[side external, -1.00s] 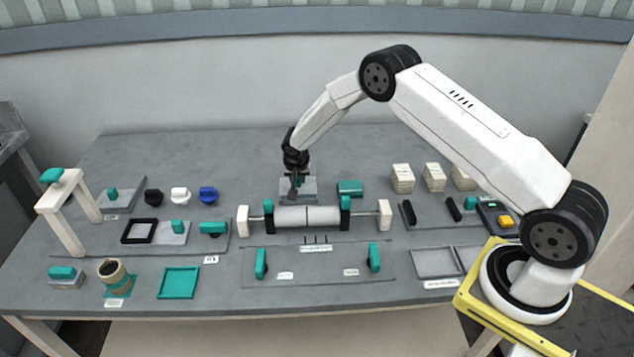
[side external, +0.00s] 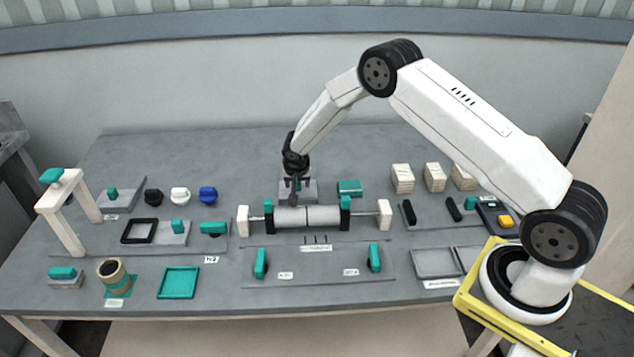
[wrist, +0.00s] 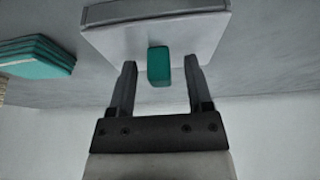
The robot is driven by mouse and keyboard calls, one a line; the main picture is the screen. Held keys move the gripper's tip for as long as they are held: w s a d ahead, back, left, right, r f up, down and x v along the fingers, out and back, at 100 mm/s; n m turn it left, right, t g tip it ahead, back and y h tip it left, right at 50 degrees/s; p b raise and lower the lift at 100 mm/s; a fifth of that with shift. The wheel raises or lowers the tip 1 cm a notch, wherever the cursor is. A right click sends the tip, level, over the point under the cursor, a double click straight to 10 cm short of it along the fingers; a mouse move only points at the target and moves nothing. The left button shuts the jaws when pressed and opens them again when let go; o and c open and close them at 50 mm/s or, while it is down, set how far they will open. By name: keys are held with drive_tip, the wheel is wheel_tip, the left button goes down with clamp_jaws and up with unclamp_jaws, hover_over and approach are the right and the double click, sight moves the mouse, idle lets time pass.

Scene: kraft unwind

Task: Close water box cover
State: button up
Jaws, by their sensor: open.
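The water box cover (wrist: 110,42) is a light grey plate in the wrist view. It also shows behind the roller in the side view (side external: 309,188), partly hidden by my gripper. A small teal handle (wrist: 159,66) stands out from the plate. My gripper (wrist: 160,75) is open, with one finger on each side of the teal handle and a gap on both sides. In the side view my gripper (side external: 295,190) points down over the grey plate. The box under the cover cannot be made out.
A grey roller (side external: 308,216) on cream end supports lies just in front of the plate. A teal block (side external: 349,188) stands to its right; blue (side external: 208,194), white and black knobs stand to its left. The table behind is clear.

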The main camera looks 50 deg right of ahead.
drive_tip(key=shift+r, duration=0.1)
drive_tip(key=shift+v, duration=3.3)
drive_tip(key=shift+s+a+r, duration=0.15)
drive_tip(key=shift+a+r, duration=0.05)
drive_tip(key=shift+r, duration=0.25)
drive_tip(key=s+a+r+n+y, duration=0.1)
drive_tip(key=s+a+r+n, duration=0.1)
drive_tip(key=s, duration=0.7)
drive_tip(key=s+a+r+n+y, duration=0.1)
drive_tip(key=s+r+n, duration=0.3)
drive_tip(key=s, duration=0.5)
drive_tip(key=s+a+r+n+y, duration=0.1)
drive_tip(key=s+a+r+n, duration=0.2)
drive_tip(key=s, duration=0.6)
drive_tip(key=shift+s+a+r+g, duration=0.25)
drive_tip(key=shift+a+r, duration=0.25)
drive_tip(key=shift+r, duration=0.25)
